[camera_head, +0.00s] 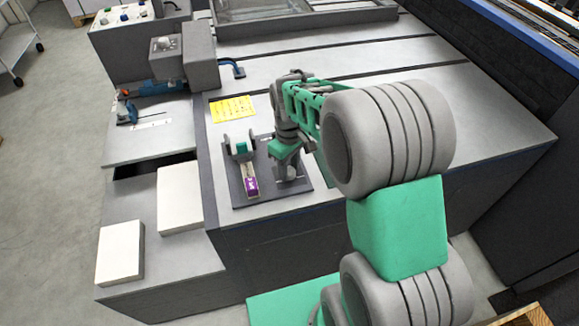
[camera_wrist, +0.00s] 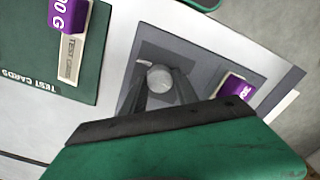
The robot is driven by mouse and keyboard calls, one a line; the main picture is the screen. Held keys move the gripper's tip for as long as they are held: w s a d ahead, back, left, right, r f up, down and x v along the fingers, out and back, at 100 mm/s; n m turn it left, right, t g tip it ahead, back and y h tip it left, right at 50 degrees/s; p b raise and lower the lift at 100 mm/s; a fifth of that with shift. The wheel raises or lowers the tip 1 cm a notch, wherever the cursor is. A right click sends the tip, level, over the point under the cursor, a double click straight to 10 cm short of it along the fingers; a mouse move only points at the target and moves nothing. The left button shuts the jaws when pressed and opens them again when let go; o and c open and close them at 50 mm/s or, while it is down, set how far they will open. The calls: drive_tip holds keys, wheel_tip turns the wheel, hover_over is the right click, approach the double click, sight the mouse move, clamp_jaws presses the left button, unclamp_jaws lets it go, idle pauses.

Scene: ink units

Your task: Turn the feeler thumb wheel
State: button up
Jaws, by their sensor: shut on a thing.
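The feeler thumb wheel appears as a round grey knob (camera_wrist: 159,78) in the middle of the wrist view, above a dark grey plate. My gripper (camera_wrist: 160,92) is shut on it, with one dark finger on each side. In the head view my gripper (camera_head: 290,172) points down over the right part of a dark base plate (camera_head: 235,200) on the machine table. The wheel is hidden there behind the gripper. A purple-ended piece (camera_head: 251,186) lies on the plate left of the gripper; a purple tag (camera_wrist: 237,91) shows right of the wheel in the wrist view.
A grey post with a green piece (camera_head: 242,147) stands near the gripper's left. A yellow sheet (camera_head: 232,109) lies behind the plate. Two white blocks (camera_head: 120,253) (camera_head: 180,201) lie at left. A green test-card holder (camera_wrist: 85,85) is left in the wrist view.

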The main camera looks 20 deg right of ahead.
sight(289, 170)
clamp_jaws()
drive_tip(key=m, duration=0.4)
idle(0.4)
drive_tip(key=o, duration=0.6)
unclamp_jaws()
drive_tip(key=shift+o, duration=0.2)
wheel_tip(289, 170, up, 8)
drive_tip(key=shift+f, duration=0.1)
